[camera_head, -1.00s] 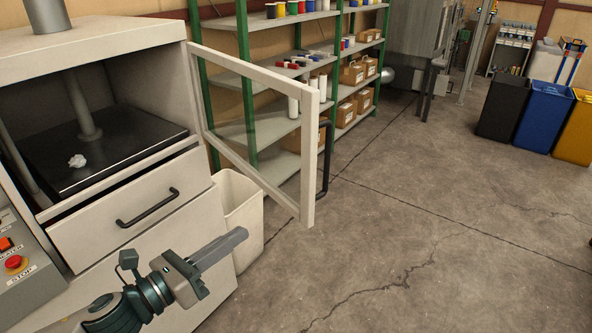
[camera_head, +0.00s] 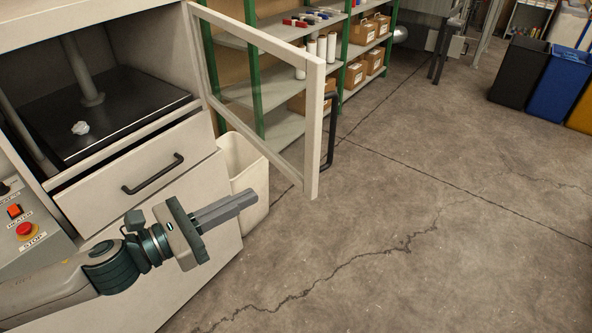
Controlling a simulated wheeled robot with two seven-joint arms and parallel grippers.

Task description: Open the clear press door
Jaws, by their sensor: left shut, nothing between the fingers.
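The clear press door (camera_head: 318,130) has a pale frame around a see-through pane. It stands swung out from the press (camera_head: 155,210), hinged near the press's right front edge. A dark handle (camera_head: 332,130) is on its outer edge. The press chamber is open to view, with a small white scrap (camera_head: 80,128) on its dark plate (camera_head: 110,120). My left gripper (camera_head: 250,198) is shut and empty, in front of the press below the drawer handle. It appears apart from the door. My right gripper is not in view.
A closed drawer (camera_head: 140,185) sits below the chamber. A white bin (camera_head: 245,165) stands beside the press behind the door. Shelves (camera_head: 290,95) with boxes are behind. Dark and blue bins (camera_head: 553,85) stand far right. The floor in the middle is clear.

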